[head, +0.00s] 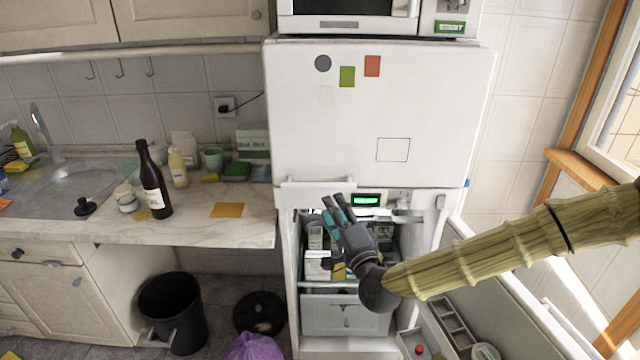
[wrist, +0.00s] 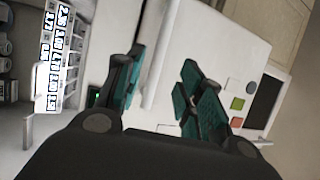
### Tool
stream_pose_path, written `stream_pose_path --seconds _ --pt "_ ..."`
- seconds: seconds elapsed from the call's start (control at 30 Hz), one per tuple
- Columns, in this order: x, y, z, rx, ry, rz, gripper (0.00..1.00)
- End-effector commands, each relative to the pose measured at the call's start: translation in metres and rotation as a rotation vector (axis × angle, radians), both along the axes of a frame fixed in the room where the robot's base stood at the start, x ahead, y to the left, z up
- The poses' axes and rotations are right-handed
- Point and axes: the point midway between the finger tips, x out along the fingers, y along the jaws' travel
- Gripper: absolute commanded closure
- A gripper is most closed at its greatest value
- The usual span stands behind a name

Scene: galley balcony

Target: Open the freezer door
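The white fridge-freezer has a closed upper door (head: 430,110) with magnets on it; it also shows turned sideways in the wrist view (wrist: 205,35). A white bar handle (head: 318,183) runs along its lower left edge. My gripper (head: 336,210) is just below this handle, in front of the top of the open lower compartment (head: 385,235). In the wrist view my gripper (wrist: 162,92) has its teal fingers spread, with the handle (wrist: 155,50) showing in line with the gap between them. I cannot tell whether they touch it. Nothing is held.
The lower door (head: 510,290) stands swung open to the right, beneath my arm. A microwave (head: 345,25) sits on top. A dark bottle (head: 153,180) stands on the counter (head: 190,230) at left. A black bin (head: 172,308) and purple bag (head: 254,346) are on the floor.

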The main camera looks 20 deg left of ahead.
Motion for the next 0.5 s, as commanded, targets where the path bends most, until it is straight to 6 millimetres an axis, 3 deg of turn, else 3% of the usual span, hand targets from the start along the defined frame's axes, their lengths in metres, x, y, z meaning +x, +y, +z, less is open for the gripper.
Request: stream_pose_path --seconds 0.5 --pt "0.059 0.048 0.015 -0.003 0.001 -0.001 0.62"
